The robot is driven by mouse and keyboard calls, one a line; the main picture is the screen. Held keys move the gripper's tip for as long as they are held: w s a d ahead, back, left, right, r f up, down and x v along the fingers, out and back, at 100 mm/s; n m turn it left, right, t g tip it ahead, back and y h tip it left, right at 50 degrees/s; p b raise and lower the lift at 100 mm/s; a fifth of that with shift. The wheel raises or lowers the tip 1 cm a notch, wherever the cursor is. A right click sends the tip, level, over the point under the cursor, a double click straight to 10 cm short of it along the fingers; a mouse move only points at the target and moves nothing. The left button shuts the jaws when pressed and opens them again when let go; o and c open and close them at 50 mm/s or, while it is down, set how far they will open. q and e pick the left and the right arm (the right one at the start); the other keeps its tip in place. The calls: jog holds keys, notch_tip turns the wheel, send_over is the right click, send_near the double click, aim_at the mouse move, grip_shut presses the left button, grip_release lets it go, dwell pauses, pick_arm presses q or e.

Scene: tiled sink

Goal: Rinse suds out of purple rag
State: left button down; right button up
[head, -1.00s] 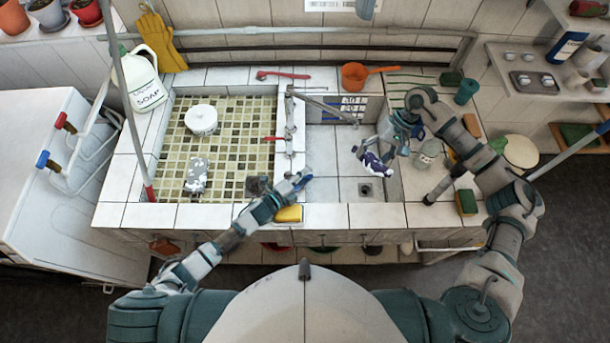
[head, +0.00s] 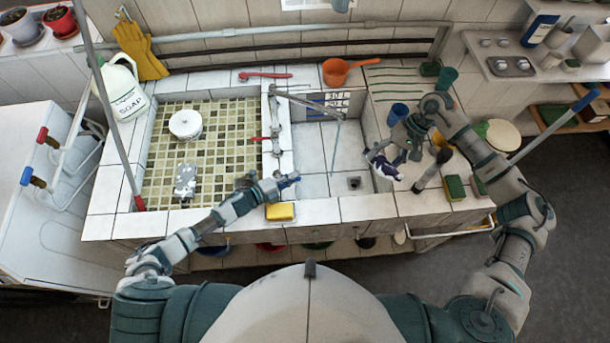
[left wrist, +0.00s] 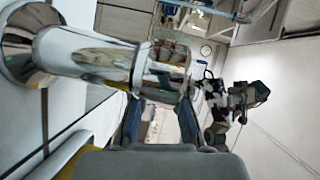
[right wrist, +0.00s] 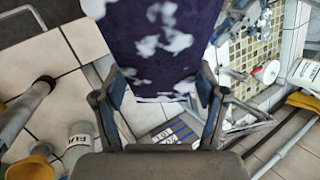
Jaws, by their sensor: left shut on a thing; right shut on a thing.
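The purple rag (head: 383,166) hangs from my right gripper (head: 397,149) at the right edge of the right-hand basin (head: 322,160). White suds patches show on the rag in the right wrist view (right wrist: 165,35), where it spans between the fingers. My left gripper (head: 285,183) is low over the divider between the basins, at the tap's near end. In the left wrist view a chrome tap part (left wrist: 160,68) covers its fingertips, so its hold is partly hidden. The tap spout (head: 300,103) reaches over the right-hand basin. A thin pale line, seemingly water (head: 336,146), drops from it.
The tiled left basin (head: 215,115) holds a white pot (head: 185,124) and a mottled grey-white lump (head: 185,180). A yellow sponge (head: 280,211) lies on the front ledge. An orange dipper (head: 336,71) stands behind. A blue cup (head: 398,114) and another sponge (head: 455,187) are at right.

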pick_arm(q)
jog(key=shift+s+f, duration=0.15)
jog(key=c, duration=1.2)
grip_release()
jog(key=v, duration=1.2)
jog(key=shift+a+f, duration=0.1)
jog(key=shift+f, duration=0.05)
